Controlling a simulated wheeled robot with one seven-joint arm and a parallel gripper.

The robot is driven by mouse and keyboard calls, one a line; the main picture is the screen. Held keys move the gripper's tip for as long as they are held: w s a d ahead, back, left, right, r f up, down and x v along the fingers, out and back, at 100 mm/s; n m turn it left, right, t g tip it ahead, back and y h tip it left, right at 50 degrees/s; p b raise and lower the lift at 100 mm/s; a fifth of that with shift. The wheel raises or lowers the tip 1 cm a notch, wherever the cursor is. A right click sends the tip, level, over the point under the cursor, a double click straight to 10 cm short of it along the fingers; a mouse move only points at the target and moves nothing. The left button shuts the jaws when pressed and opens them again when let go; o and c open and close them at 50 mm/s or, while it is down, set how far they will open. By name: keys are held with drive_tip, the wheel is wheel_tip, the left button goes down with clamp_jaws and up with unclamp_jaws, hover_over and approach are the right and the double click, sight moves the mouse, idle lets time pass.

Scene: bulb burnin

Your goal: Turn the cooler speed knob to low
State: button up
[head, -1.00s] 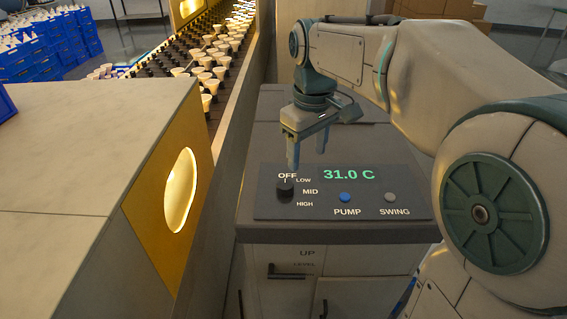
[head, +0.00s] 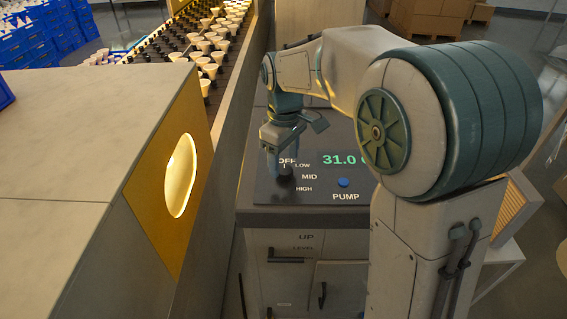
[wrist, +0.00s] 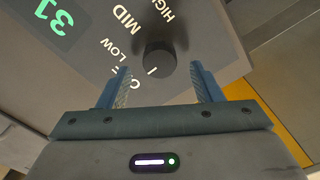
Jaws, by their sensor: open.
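The speed knob (wrist: 156,60) is a small dark round knob on the cooler's dark control panel (head: 262,194). The labels OFF, LOW, MID and HIGH stand around it. A short pale line shows at the knob's OFF side; in the wrist view I cannot tell if it is on the knob or the panel. My gripper (head: 283,162) is above the panel at the knob, fingers pointing down. In the wrist view my gripper (wrist: 160,75) is open, with the knob just beyond and between its fingertips. I see no clear contact. My fingers partly cover OFF and the knob in the head view.
The display (head: 340,160) starts with 31.0. The blue PUMP button (head: 343,182) is right of the knob; my arm hides the panel's right end. A grey casing with a yellow panel (head: 166,205) stands at left, beside a conveyor of white cones (head: 207,70).

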sight(284, 173)
drive_tip(key=shift+f, duration=1.35)
drive_tip(key=c, duration=1)
drive_tip(key=m, duration=0.4)
drive_tip(key=shift+m, duration=0.3)
drive_tip(key=shift+r+m+b, duration=0.1)
drive_tip(key=shift+m+b, duration=0.3)
drive_tip(key=shift+m, duration=1.6)
